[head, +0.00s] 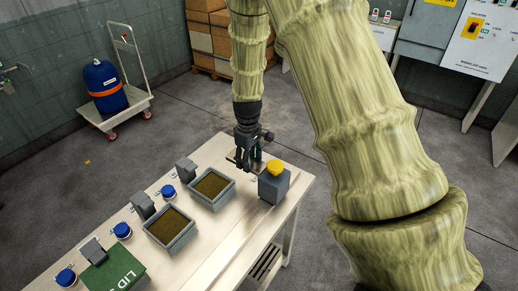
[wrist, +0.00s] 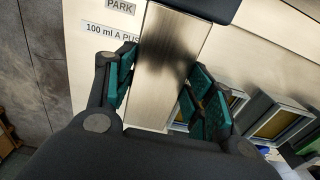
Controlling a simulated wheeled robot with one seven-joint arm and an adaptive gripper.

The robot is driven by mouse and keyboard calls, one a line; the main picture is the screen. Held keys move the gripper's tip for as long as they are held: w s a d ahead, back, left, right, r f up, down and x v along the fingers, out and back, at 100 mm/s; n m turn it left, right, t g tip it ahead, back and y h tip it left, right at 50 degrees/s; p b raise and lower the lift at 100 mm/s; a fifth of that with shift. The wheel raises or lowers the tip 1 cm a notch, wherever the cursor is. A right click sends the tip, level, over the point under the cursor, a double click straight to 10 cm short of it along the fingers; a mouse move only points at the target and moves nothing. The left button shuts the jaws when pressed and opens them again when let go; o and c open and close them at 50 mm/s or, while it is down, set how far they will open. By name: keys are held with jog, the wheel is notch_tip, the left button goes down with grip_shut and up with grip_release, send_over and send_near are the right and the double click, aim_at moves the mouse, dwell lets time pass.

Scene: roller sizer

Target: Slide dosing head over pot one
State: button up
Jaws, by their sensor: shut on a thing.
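My gripper (head: 248,160) is at the far end of the bench in the head view. In the wrist view its teal finger pads (wrist: 163,92) are shut on a brushed metal bar (wrist: 172,60), which appears to belong to the dosing head. The dosing head (head: 273,188) is a grey block with a yellow knob (head: 275,167) on top, just right of my gripper. An open grey pot with brown contents (head: 235,184) stands left of it, and a similar pot (head: 150,232) stands nearer. I cannot tell which is pot one.
Blue-capped jars (head: 168,191) and small grey blocks (head: 186,170) line the bench's left side. A green lid sheet (head: 112,272) lies at the near end. In the wrist view, labels read PARK (wrist: 120,6) and "100 ml A PUS" (wrist: 110,33).

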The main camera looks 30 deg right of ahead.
jog(key=s+a, duration=0.1)
jog(key=a, duration=0.2)
jog(key=s+a, duration=0.2)
jog(key=a, duration=0.2)
jog(key=s+a, duration=0.1)
jog(key=a, duration=0.3)
jog(key=shift+s+p, duration=0.25)
jog(key=shift+p, duration=0.05)
jog(key=o, duration=1.4)
jog(key=shift+o, duration=0.2)
jog(key=shift+r, duration=0.1)
notch_tip(320, 180, up, 12)
